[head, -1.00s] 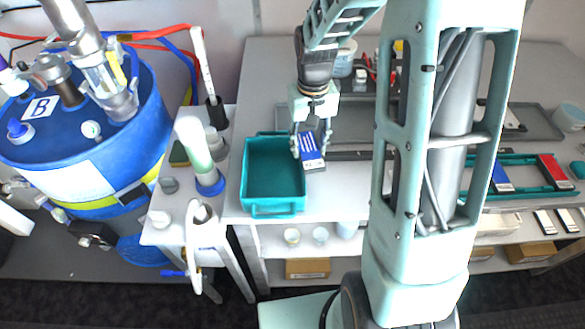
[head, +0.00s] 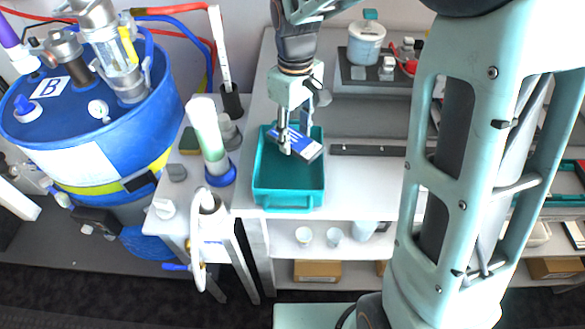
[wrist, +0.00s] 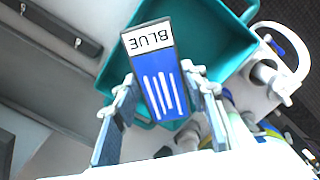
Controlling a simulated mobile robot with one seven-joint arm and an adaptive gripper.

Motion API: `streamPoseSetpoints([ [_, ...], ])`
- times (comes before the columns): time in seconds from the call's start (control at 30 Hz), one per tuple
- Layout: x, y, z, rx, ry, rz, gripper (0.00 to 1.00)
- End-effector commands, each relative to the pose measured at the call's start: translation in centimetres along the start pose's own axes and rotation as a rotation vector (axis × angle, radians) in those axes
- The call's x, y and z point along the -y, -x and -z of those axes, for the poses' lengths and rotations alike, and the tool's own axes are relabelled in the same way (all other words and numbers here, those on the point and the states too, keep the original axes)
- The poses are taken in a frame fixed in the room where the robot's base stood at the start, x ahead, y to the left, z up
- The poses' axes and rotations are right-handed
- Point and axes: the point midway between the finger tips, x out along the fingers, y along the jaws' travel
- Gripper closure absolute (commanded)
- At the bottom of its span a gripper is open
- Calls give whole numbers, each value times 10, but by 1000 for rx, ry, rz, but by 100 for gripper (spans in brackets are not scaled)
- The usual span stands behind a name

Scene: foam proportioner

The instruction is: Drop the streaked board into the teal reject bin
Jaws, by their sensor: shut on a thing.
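The streaked board (head: 302,148) is a blue panel with white stripes and a white end, tilted in my gripper (head: 293,140). In the wrist view the board (wrist: 160,85) has a white label reading "BLUE", and my gripper (wrist: 163,105) has a finger on each side of it. The teal reject bin (head: 288,199) stands on the bench below, and the board is over its back part. The bin (wrist: 205,22) shows behind the board in the wrist view. I see nothing inside the visible part of the bin.
A blue drum (head: 85,135) marked B stands at the left. A side stand with a white-green tube (head: 209,135) is just left of the bin. A tray with a teal-lidded jar (head: 366,38) is at the back.

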Motion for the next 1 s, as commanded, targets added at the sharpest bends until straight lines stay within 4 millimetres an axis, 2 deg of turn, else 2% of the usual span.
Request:
streamPoseSetpoints([
  [0.03,0,-11,0,0,0,0,88],
  [0.13,0,-18,0,-1,-1,-1,88],
  [0.43,0,-19,0,-1,-1,-1,88],
  [0.47,0,-19,0,-1,-1,-1,59],
  [0.63,0,-19,0,-1,-1,-1,40],
  [1.0,0,-13,0,-2,-1,-1,40],
])
